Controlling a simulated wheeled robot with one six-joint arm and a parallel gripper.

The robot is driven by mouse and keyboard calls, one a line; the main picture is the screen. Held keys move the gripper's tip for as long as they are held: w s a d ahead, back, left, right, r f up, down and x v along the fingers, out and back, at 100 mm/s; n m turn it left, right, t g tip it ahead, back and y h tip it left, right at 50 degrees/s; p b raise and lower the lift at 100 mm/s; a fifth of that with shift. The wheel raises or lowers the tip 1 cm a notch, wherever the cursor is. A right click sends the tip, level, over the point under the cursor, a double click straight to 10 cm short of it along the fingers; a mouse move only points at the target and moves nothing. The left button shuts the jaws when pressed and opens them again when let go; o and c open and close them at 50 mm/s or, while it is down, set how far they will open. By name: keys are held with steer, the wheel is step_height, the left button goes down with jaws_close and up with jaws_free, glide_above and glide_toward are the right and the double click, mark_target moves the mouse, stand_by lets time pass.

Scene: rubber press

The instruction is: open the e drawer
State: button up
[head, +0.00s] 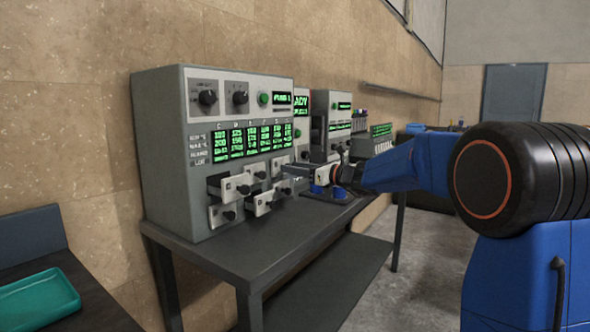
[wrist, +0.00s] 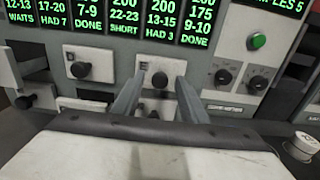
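The grey press cabinet (head: 187,140) carries several small white drawers with black knobs below its green displays. In the wrist view, a white drawer front with a black knob (wrist: 159,80) sits just beyond and between my fingertips. My gripper (wrist: 158,92) is open and empty, its two grey fingers apart. In the head view, my gripper (head: 290,180) is at the cabinet's right-hand drawers, partly hiding them. Another drawer front with a knob (wrist: 80,69) is to the left.
Some drawers stand pulled out, including one at left (head: 236,187) and a lower one (head: 263,204). The dark table (head: 240,262) holds the cabinet and further equipment. A round white-topped object (wrist: 303,143) is at right in the wrist view. A teal tray (head: 38,303) lies at far left.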

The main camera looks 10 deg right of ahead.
jaws_close()
steer(key=v, duration=0.4)
steer(key=shift+s, duration=0.1)
steer(key=shift+d, duration=0.1)
steer(key=shift+o, duration=0.6)
jaws_free()
steer(key=v, duration=1.7)
steer(key=shift+s, duration=0.2)
